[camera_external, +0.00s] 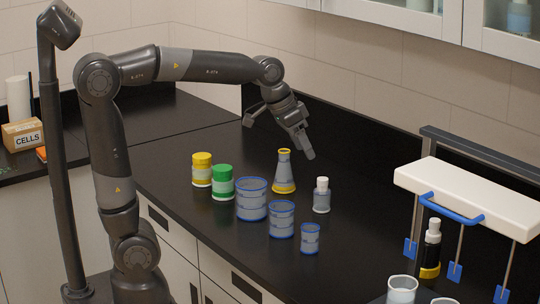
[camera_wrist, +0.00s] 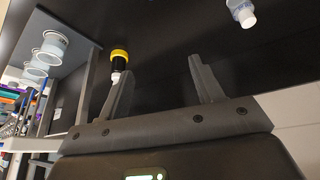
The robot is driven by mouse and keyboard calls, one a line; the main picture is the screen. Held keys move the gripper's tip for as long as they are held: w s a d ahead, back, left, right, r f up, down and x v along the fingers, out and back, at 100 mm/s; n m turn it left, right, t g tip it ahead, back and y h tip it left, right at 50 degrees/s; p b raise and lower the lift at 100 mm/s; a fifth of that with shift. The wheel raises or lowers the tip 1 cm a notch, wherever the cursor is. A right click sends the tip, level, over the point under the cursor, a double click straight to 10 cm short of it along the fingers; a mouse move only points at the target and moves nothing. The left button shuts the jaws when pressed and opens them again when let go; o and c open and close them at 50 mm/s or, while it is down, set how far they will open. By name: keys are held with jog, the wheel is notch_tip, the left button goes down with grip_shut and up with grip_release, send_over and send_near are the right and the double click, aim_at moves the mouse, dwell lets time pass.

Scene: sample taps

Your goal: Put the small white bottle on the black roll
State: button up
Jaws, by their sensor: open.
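A small bottle (camera_external: 321,201) with a white cap and a greyish, clear-looking body stands upright on the black counter, right of the flask. It shows at the top right edge of the wrist view (camera_wrist: 242,12), partly cut off. A black cylinder (camera_external: 432,256) with a yellow base band and a white top stands under the white rack at the right; it also shows in the wrist view (camera_wrist: 119,62). I cannot tell whether it is the black roll; no other roll is plain. My gripper (camera_external: 281,137) is open and empty, above the counter behind the flask; its fingers (camera_wrist: 160,66) are spread.
A yellow-banded flask (camera_external: 284,174) stands left of the bottle. Yellow-lidded (camera_external: 202,169) and green-lidded (camera_external: 222,183) jars and three blue-banded beakers (camera_external: 252,200) stand further left and front. The white rack (camera_external: 470,198) with hanging blue paddles overhangs the right side. Wall cabinets hang above.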

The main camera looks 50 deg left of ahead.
jog(key=s+a+f+n, duration=0.1)
jog(key=s+a+f, duration=0.1)
jog(key=s, duration=0.4)
jog(key=s+a+f+n+y, duration=0.1)
jog(key=s+a+f, duration=0.2)
jog(key=s+a, duration=0.2)
jog(key=s+a+f+n+t+y, duration=0.1)
jog(key=s+a+f, duration=0.1)
jog(key=s+a, duration=0.2)
jog(key=s, duration=0.3)
jog(key=shift+f+n, duration=0.35)
jog(key=shift+n, duration=0.05)
